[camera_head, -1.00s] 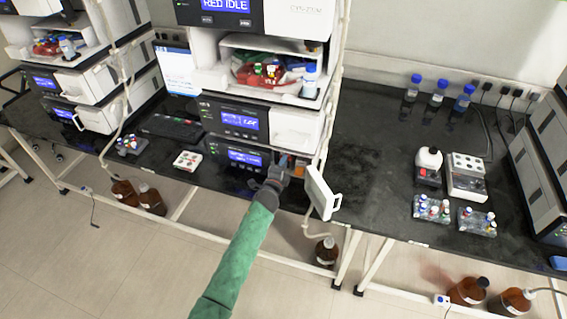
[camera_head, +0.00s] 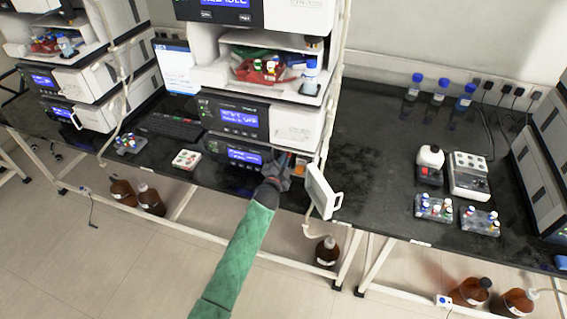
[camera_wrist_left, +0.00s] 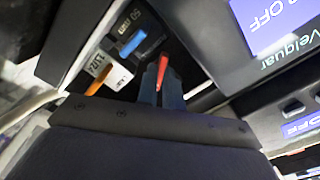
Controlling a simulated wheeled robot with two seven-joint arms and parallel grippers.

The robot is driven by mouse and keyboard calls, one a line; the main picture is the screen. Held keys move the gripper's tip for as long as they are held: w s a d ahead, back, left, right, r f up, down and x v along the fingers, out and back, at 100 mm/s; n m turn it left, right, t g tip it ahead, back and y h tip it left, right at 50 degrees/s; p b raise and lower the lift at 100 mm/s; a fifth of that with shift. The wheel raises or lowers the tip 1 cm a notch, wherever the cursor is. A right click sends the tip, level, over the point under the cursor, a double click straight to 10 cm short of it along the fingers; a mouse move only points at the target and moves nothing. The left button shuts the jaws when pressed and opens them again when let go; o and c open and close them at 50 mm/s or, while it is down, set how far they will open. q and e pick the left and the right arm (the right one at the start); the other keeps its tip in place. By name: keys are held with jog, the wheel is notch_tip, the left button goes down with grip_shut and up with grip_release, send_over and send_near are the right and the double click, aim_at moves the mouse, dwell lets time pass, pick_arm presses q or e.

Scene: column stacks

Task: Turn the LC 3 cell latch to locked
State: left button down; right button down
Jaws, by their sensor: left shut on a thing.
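The lowest module (camera_head: 230,152) of the middle stack has its white door (camera_head: 322,190) swung open to the right. My left gripper (camera_head: 278,170) is at this opening, and my green-sleeved arm comes up from below. In the left wrist view the gripper (camera_wrist_left: 161,85) is shut on a small red lever (camera_wrist_left: 163,70), which appears to be the cell latch. Its base is hidden by the fingers, so its exact setting cannot be read. To the left are a blue part (camera_wrist_left: 133,43) and an orange part (camera_wrist_left: 95,83) beside a small label. My right gripper is not in view.
The open door stands close to the right of my left gripper. A red-and-white rack (camera_head: 187,159) lies on the bench to the left. Vial racks (camera_head: 434,207) and blue-capped bottles (camera_head: 437,92) stand on the right bench. Bare bench lies between.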

pick_arm(q)
jog(key=n, duration=0.2)
jog(key=shift+f+n+b, duration=0.15)
jog(key=shift+n+b, duration=0.2)
jog(key=shift+n, duration=0.05)
jog(key=n+b, duration=0.1)
jog(key=n, duration=0.2)
jog(key=shift+n, duration=0.3)
jog(key=n, duration=0.3)
jog(key=shift+n+b, duration=0.45)
jog(key=shift+n, duration=0.35)
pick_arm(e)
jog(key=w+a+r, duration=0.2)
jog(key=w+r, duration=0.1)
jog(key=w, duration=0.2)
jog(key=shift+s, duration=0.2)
